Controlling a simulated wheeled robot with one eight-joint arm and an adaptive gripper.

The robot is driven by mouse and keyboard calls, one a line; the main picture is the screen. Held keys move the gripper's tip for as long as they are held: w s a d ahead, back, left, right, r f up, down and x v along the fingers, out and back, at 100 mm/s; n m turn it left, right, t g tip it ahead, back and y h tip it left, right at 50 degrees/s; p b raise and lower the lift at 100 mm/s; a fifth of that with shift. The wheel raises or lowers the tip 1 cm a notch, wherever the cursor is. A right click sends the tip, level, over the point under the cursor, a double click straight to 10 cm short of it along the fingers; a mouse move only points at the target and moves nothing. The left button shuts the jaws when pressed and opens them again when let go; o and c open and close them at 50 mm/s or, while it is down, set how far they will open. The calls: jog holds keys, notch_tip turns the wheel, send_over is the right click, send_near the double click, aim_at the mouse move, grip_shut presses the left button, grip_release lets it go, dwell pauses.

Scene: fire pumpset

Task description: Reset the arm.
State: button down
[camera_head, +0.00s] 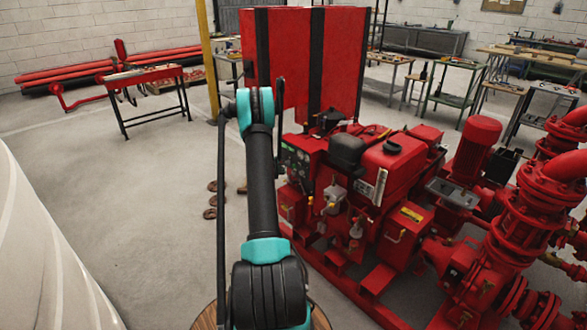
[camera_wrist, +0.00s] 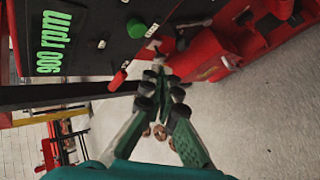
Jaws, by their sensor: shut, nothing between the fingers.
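My arm (camera_head: 262,180) rises from the bottom of the head view and bends near the red cabinet. My gripper (camera_wrist: 165,78) shows in the wrist view with its green and dark fingers brought together and nothing between them. It is in front of the black control panel (camera_wrist: 88,40), which has a green "900 rpm" readout, a green button and a small red-handled switch. I cannot tell whether the fingertips touch the panel. In the head view my gripper is hidden behind the arm.
The red pumpset (camera_head: 390,180) fills the right of the head view. A tall red cabinet (camera_head: 340,60) stands behind my arm. A yellow post (camera_head: 209,60) and a red-topped table (camera_head: 140,78) are at the left. Grey floor at left (camera_head: 150,200) is mostly clear.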

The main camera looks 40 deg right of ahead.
jog(key=shift+a, duration=0.6)
jog(key=s+a+r+m+y, duration=0.2)
jog(key=s+a+r, duration=0.3)
jog(key=a+r, duration=0.6)
jog(key=s+a+r+m+y, duration=0.2)
jog(key=s+a+r, duration=0.4)
jog(key=a, duration=0.9)
jog(key=s+a+m+y, duration=0.2)
jog(key=s+a, duration=0.9)
jog(key=s, duration=0.3)
jog(key=s+a+r+m+y, duration=0.1)
jog(key=s+a+m+y, duration=0.1)
jog(key=s+a, duration=0.9)
jog(key=s, duration=0.4)
jog(key=shift+a+y, duration=0.3)
jog(key=shift+y, duration=0.1)
